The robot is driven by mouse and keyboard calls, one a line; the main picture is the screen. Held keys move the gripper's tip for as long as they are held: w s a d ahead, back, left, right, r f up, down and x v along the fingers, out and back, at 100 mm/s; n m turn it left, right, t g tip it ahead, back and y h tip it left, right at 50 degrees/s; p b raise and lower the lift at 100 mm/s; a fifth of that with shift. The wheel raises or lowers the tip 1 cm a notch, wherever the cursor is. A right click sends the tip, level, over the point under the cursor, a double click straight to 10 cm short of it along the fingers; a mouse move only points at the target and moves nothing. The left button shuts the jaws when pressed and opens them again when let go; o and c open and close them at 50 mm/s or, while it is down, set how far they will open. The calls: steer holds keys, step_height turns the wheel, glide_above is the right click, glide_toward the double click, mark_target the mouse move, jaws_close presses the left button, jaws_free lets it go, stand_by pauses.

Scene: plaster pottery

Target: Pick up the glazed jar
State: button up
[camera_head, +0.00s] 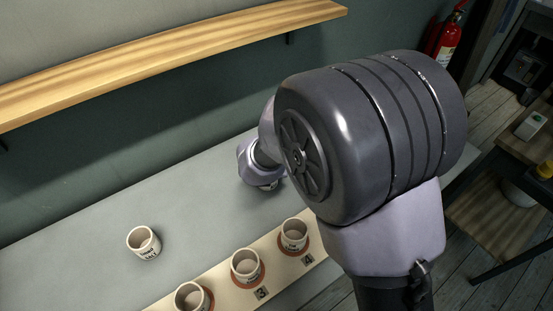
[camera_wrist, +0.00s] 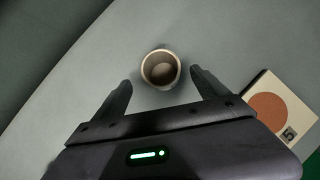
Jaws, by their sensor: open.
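In the wrist view a pale, round, open-topped jar (camera_wrist: 147,69) stands upright on the grey table. My gripper (camera_wrist: 161,82) is open, with one finger on each side of the jar's near part and gaps between. The jaws hold nothing. Another cream jar (camera_head: 144,243) with dark lettering stands alone on the table at left. I cannot read its label or tell which jar is the glazed one.
A pale strip (camera_head: 222,276) along the table's front carries several cream jars on terracotta discs, with number tags such as 3 and 4. In the wrist view an empty terracotta disc (camera_wrist: 268,107) lies by tag 5. A wooden shelf (camera_head: 170,58) hangs on the back wall.

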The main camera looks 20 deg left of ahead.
steer(key=b+x, duration=0.2)
steer(key=x, duration=0.6)
steer(key=shift+w, duration=0.3)
steer(key=shift+r, duration=0.1)
steer(key=c, duration=1.6)
